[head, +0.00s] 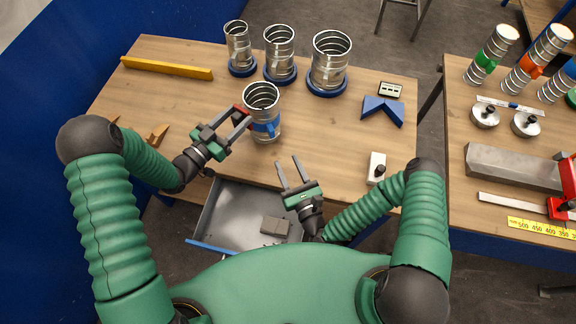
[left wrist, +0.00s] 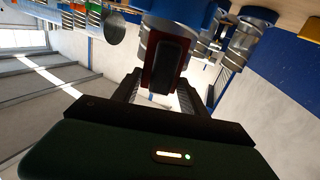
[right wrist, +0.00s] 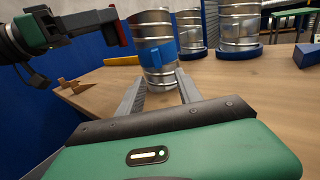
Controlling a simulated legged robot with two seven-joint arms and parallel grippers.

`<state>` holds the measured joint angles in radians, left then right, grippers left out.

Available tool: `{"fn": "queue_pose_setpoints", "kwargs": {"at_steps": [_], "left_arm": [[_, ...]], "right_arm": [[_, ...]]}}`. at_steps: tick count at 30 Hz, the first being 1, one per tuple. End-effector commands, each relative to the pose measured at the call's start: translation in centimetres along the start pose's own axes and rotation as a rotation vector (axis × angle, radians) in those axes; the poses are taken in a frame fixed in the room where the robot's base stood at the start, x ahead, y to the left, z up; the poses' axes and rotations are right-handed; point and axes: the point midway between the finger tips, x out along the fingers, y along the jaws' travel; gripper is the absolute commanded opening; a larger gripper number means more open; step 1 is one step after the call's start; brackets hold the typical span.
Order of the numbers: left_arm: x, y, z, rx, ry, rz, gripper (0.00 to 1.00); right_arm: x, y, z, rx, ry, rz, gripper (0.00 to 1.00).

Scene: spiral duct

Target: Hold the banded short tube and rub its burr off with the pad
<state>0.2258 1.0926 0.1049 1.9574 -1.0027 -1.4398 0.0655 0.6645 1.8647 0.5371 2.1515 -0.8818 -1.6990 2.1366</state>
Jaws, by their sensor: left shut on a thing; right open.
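The short metal tube (head: 262,97) with a blue band (head: 266,128) stands near the front of the wooden bench. My left gripper (head: 243,117) is shut on a red and dark block, which looks like the pad (left wrist: 165,64), at the tube's left side. Whether the pad touches the tube is unclear. My right gripper (head: 289,161) is open and empty, in front and to the right of the tube. In the right wrist view the tube (right wrist: 156,60) stands ahead, beyond the spread fingers. I cannot make out the burr.
Several metal tubes (head: 279,50) stand in blue bases behind. An open drawer (head: 226,215) below the bench holds a grey-brown block (head: 274,225). A yellow bar (head: 166,68), blue V-block (head: 382,110) and white box (head: 376,167) lie around. A second bench (head: 470,210) is at right.

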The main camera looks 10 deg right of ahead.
Motion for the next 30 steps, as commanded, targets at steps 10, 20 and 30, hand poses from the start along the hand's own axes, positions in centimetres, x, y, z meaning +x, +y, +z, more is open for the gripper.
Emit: {"fn": "queue_pose_setpoints", "kwargs": {"at_steps": [10,20,30], "left_arm": [[-0.2,-0.3,0.0,-0.002,0.002,-0.002,0.18],[0.0,0.0,0.0,0.001,0.000,-0.001,0.18],[-0.1,-0.1,0.0,0.000,0.001,-0.001,0.18]], "right_arm": [[7.0,0.3,0.1,-0.006,-0.002,0.004,0.42],[11.5,0.1,0.0,-0.004,0.002,0.004,0.42],[11.7,0.2,-0.1,-0.005,0.003,0.004,0.31]]}}
